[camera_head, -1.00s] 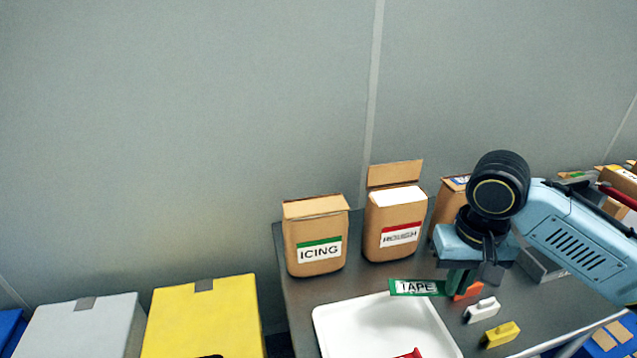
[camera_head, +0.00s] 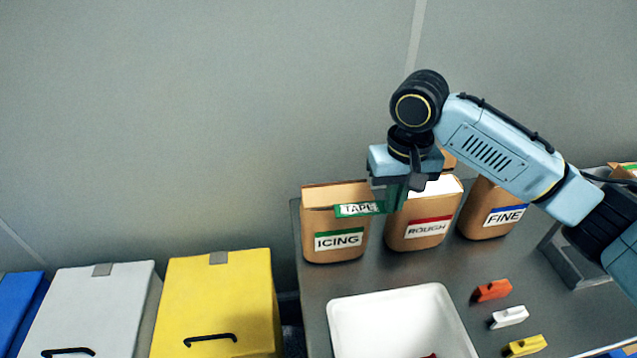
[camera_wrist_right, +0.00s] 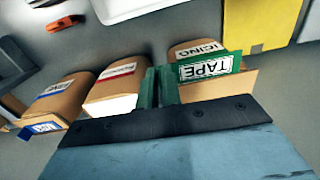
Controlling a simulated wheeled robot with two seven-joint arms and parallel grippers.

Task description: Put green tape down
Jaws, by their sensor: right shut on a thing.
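The green tape (camera_head: 352,210) is a flat green strip with a white TAPE label. My right gripper (camera_head: 398,200) is shut on its right end and holds it up in front of the top of the ICING box (camera_head: 335,244). In the right wrist view the tape (camera_wrist_right: 236,64) sticks out sideways from my right gripper (camera_wrist_right: 157,88), overlapping the ICING box (camera_wrist_right: 188,52) in the picture. I cannot tell whether the tape touches the box. My left gripper is not in view.
The ROUGH box (camera_head: 420,234) and FINE box (camera_head: 490,215) stand right of the ICING box on the grey table (camera_head: 400,272). A white tray (camera_head: 395,310) lies in front. Orange (camera_head: 492,290), white (camera_head: 509,316) and yellow (camera_head: 525,345) blocks lie right of it. A yellow bin (camera_head: 220,300) stands left.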

